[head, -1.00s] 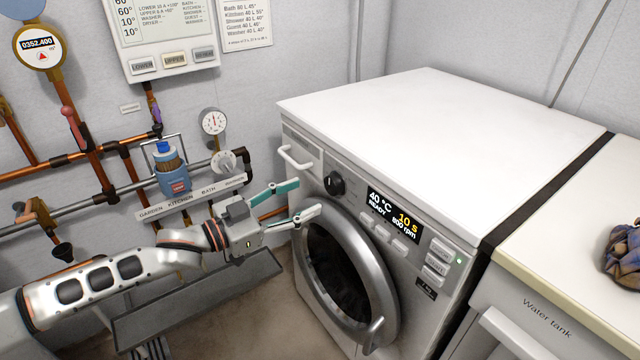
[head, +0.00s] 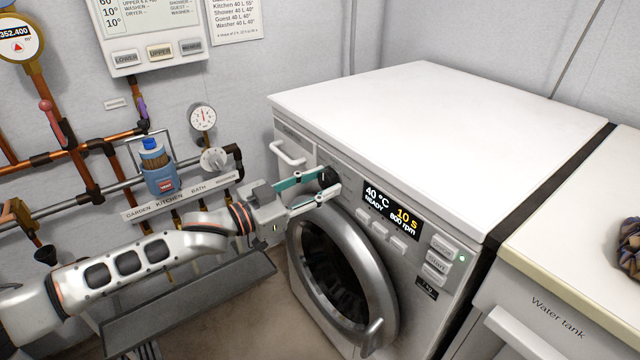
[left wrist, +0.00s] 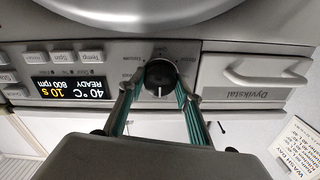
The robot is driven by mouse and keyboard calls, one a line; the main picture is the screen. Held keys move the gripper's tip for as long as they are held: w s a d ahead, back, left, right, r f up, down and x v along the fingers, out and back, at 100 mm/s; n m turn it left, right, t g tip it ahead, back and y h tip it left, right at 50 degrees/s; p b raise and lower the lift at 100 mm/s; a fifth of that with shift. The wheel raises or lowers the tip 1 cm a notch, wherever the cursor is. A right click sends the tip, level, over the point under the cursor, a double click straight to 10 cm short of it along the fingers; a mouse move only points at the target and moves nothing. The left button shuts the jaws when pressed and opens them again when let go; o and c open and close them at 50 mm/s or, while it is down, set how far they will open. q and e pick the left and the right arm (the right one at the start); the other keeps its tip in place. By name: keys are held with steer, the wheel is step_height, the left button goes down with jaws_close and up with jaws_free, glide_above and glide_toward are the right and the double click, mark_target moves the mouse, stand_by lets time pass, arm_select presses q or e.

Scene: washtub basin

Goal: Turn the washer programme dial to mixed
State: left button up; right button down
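The washer (head: 420,110) stands with its black programme dial (head: 328,176) on the front panel, left of the display (head: 393,210). The display reads 40 °C, READY, 10 s, 800 rpm. My left gripper (head: 328,188) is at the dial, with its fingers open on either side of it. In the left wrist view, which is upside down, the dial (left wrist: 160,77) sits between the fingertips. Its white mark points down in that picture. I cannot tell whether the fingers touch it. The labels around the dial are too small to read surely. My right gripper is not in view.
The round washer door (head: 345,285) is below the panel. A drawer handle (head: 287,153) is left of the dial. The water tank unit (head: 560,300) adjoins at right.

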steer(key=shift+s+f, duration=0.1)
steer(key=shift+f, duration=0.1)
arm_select(q)
steer(key=shift+m, duration=0.3)
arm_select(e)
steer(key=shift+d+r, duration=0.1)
